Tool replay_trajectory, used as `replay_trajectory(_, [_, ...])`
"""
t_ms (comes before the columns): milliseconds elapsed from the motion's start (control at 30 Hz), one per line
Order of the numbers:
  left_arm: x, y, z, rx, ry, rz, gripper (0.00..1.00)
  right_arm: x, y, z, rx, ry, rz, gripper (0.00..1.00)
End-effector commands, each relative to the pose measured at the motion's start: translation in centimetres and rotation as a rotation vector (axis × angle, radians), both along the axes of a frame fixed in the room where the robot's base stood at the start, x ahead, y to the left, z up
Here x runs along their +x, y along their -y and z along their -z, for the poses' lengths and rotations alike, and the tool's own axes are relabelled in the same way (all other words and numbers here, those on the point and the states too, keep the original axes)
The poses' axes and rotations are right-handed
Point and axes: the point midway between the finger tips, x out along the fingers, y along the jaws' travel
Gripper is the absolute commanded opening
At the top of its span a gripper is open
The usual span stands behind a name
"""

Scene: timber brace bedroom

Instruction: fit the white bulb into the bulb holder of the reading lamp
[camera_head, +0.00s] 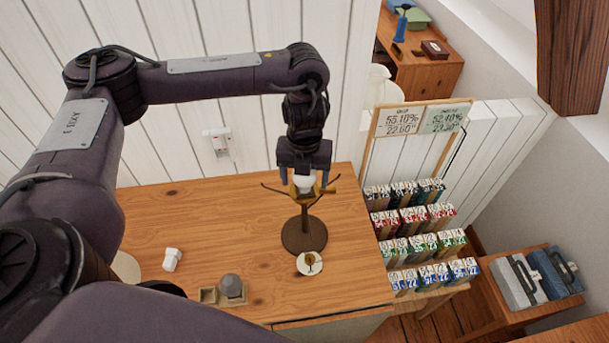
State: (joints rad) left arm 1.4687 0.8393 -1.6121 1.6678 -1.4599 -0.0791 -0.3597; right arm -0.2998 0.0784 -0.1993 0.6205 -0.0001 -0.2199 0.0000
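The reading lamp (304,234) stands upright on the wooden table, with a dark round base, a thin stem and short side arms at its top. The white bulb (305,183) is at the top of the lamp, under my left gripper (304,179). My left gripper points down with its two fingers spread on either side of the bulb, and a gap seems to show beside it. The bulb holder is mostly hidden below the bulb, so I cannot tell how deep the bulb sits. My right gripper is not in view.
A small white object (172,259), a tray with a grey knob (231,287) and a round white disc (310,263) lie on the table (220,220). A card rack (415,235) stands close at the right.

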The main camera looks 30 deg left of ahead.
Motion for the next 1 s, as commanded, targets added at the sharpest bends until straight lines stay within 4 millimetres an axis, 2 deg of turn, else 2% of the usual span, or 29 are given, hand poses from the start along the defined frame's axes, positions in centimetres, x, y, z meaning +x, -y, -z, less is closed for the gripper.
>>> replay_trajectory(167, [0.0, 0.0, -0.1, 0.0, 0.0, 0.0, 0.71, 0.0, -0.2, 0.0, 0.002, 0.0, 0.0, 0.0])
replay_trajectory(367, [0.1, 0.0, -1.5, 0.001, 0.005, 0.002, 0.71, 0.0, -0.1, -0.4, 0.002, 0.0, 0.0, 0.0])
replay_trajectory(800, [0.1, 0.0, -8.9, 0.001, 0.006, 0.002, 0.71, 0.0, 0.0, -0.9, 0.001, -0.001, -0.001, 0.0])
replay_trajectory(1000, [0.1, 0.0, -11.3, 0.002, 0.004, 0.0, 0.71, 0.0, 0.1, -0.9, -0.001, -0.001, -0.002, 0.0])
